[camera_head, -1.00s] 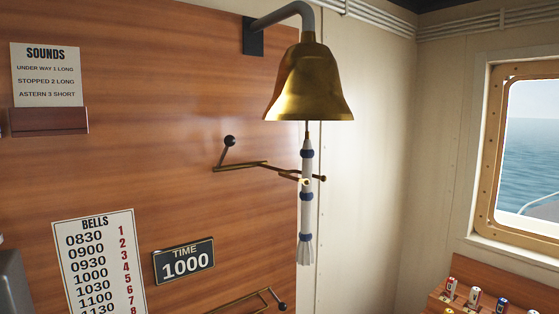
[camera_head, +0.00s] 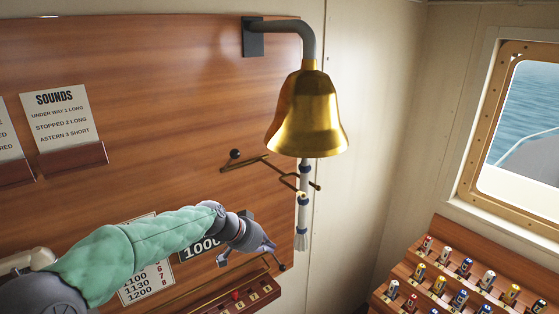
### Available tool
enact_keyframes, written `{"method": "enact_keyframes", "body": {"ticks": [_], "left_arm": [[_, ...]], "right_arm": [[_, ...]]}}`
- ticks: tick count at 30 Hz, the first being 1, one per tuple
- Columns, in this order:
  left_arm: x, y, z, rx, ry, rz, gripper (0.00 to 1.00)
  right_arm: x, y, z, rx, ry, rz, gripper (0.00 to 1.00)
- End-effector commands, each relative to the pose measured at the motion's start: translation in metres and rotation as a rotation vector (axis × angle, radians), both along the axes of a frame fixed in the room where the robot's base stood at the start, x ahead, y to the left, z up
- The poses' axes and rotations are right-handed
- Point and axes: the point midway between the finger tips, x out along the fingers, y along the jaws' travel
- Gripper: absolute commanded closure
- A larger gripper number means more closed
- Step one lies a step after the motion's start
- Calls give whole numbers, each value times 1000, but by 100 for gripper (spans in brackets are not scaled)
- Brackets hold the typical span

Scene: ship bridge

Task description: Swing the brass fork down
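The brass bell (camera_head: 306,115) hangs from a grey bracket at the right edge of the wood panel. Its white rope (camera_head: 303,215) with blue bands hangs below it. The brass fork (camera_head: 262,161) reaches from the panel, roughly level, to the rope; its prongs are at the rope's upper part. A dark ball knob (camera_head: 235,154) is at the fork's panel end. My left gripper (camera_head: 248,257) is below the fork, apart from it, with fingers spread and nothing seen between them. A lower dark knob (camera_head: 283,267) is close to its right finger. My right gripper is not in view.
A sounds sign (camera_head: 64,120) is on the panel at left. My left arm partly covers the bells list (camera_head: 148,283) and the time plate (camera_head: 200,250). A rack of small colored items (camera_head: 410,268) stands at lower right under the window. A red-brown ledge (camera_head: 225,300) is below my gripper.

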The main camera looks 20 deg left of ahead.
Motion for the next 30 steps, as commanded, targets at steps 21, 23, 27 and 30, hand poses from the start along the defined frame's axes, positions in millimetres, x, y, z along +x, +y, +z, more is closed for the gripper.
{"method": "enact_keyframes", "body": {"ticks": [21,23,27,30], "left_arm": [[-58,18,292,39,-326,-215,100],[-58,18,292,39,-325,-215,100],[-57,17,290,38,-324,-215,100],[-52,13,286,37,-321,-217,100]], "right_arm": [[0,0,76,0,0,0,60],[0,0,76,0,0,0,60],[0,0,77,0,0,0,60],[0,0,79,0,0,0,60]]}}
